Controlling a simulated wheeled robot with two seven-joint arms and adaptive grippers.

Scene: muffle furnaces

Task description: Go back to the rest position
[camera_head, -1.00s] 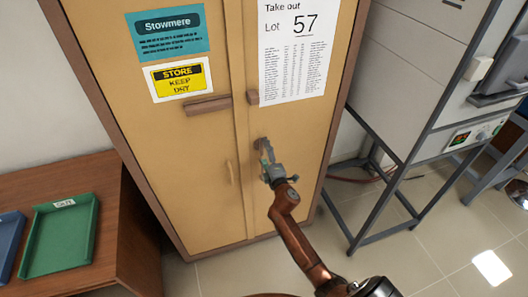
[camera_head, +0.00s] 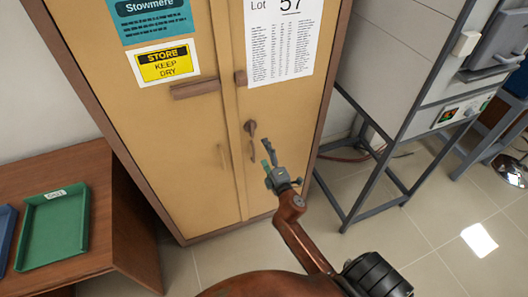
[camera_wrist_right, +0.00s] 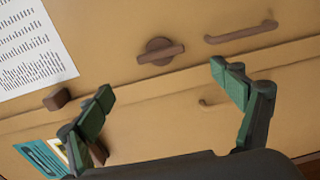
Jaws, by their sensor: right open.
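My right gripper (camera_head: 269,160) is in front of the tan cabinet (camera_head: 205,130), just below its dark round knob (camera_head: 250,127). In the right wrist view the right gripper (camera_wrist_right: 165,88) is open with nothing between its green-padded fingers. The knob (camera_wrist_right: 160,51) with its bar lies ahead of the fingers and apart from them. A bar handle (camera_wrist_right: 240,32) is beside the knob. Both cabinet doors look shut. My left gripper is not in view.
A brown table at the left holds a green tray (camera_head: 83,227) and part of a blue tray (camera_head: 5,232). A grey furnace on a metal stand (camera_head: 345,222) stands right of the cabinet. Tiled floor (camera_head: 410,240) lies open in front.

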